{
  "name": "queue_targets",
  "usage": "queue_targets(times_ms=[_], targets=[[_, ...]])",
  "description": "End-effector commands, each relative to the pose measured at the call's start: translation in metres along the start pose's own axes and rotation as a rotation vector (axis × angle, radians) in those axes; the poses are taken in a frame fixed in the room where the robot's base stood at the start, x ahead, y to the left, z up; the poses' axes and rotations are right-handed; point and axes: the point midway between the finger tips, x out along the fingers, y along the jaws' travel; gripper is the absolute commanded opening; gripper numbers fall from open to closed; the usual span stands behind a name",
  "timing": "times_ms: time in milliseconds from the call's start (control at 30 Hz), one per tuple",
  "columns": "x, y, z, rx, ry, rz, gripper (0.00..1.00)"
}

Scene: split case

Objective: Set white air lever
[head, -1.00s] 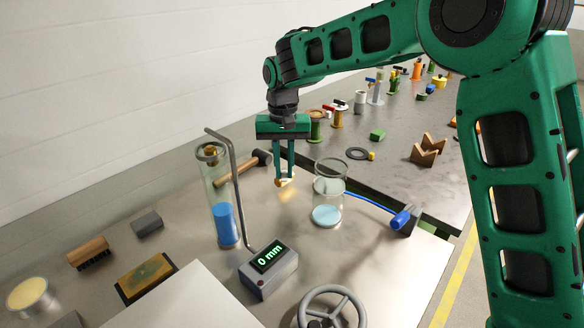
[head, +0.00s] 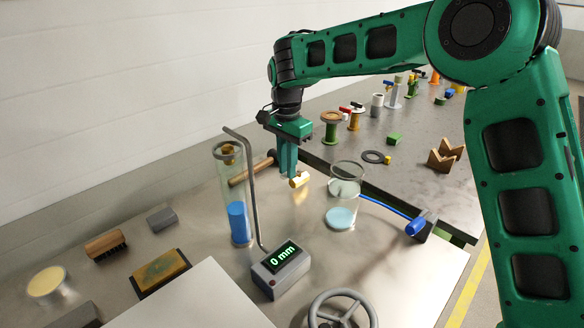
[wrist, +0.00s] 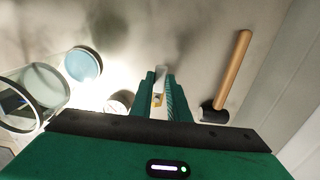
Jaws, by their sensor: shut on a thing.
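My gripper (head: 290,175) points down at the middle of the bench. It is shut on a slim white piece (wrist: 161,76), seen between the fingers in the wrist view; I take it for the white air lever. A small yellow brass part (head: 299,180) sits at the fingertips in the head view. The fingers hide most of the lever, so its angle cannot be told.
A glass tube with a blue column (head: 238,222) and a bent grey pipe (head: 247,190) stand left of my gripper. A mallet (wrist: 233,78) lies close by. A glass cylinder (head: 345,195) stands at right. A grey box (head: 281,270) reads 0 mm.

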Motion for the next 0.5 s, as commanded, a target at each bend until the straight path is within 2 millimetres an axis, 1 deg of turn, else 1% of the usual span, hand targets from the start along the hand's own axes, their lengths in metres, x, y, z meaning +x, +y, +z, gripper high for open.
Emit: queue_targets(times_ms=[200,500], targets=[[-0.0006,-0.0023,-0.0004,0.033,0.001,-0.003,0.00],[-0.0007,-0.0026,-0.0003,0.037,0.001,-0.003,0.00]])
